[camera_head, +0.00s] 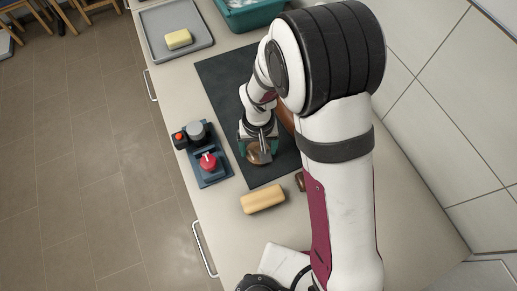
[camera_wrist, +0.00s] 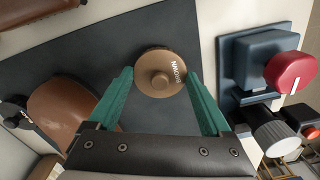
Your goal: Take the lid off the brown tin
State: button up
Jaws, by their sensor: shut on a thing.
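The brown tin's round lid (camera_wrist: 160,73), marked "BROWN" and with a raised centre knob, lies between my green fingertips in the wrist view. In the head view a brown round part (camera_head: 256,157) shows at the fingers above the dark mat. My gripper (camera_wrist: 160,78) is shut on the lid, one finger at each side of its rim. It also shows in the head view (camera_head: 260,147), pointing down. The tin's body is hidden under the lid, and I cannot tell whether the lid is seated or raised.
The dark mat (camera_head: 225,75) lies on the counter. Left of my gripper stands a blue-grey fixture (camera_head: 213,177) with a red knob (camera_head: 208,161). A tan block (camera_head: 262,199) and a small brown object (camera_head: 300,181) lie nearby. A brown rounded object (camera_wrist: 62,108) is beside the fingers. A grey tray (camera_head: 157,42) holds a sponge.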

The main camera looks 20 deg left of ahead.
aim_at(258, 148)
jog(key=shift+c, duration=0.6)
jog(key=shift+r, duration=0.55)
notch_tip(258, 148, up, 3)
jog(key=w+d+r, duration=0.1)
jog(key=d+r, duration=0.5)
jog(key=d, duration=0.5)
jog(key=w+a+n, duration=0.4)
jog(key=w+a, duration=0.4)
jog(key=w, duration=0.1)
jog(key=a+f, duration=0.2)
jog(key=a, duration=0.1)
jog(key=s+a+f, duration=0.1)
jog(key=a+f, duration=0.2)
jog(key=a, duration=0.1)
jog(key=a+f, duration=0.2)
jog(key=a, duration=0.2)
jog(key=shift+s+a+f, duration=0.15)
jog(key=shift+s+a, duration=0.1)
jog(key=shift+f, duration=2)
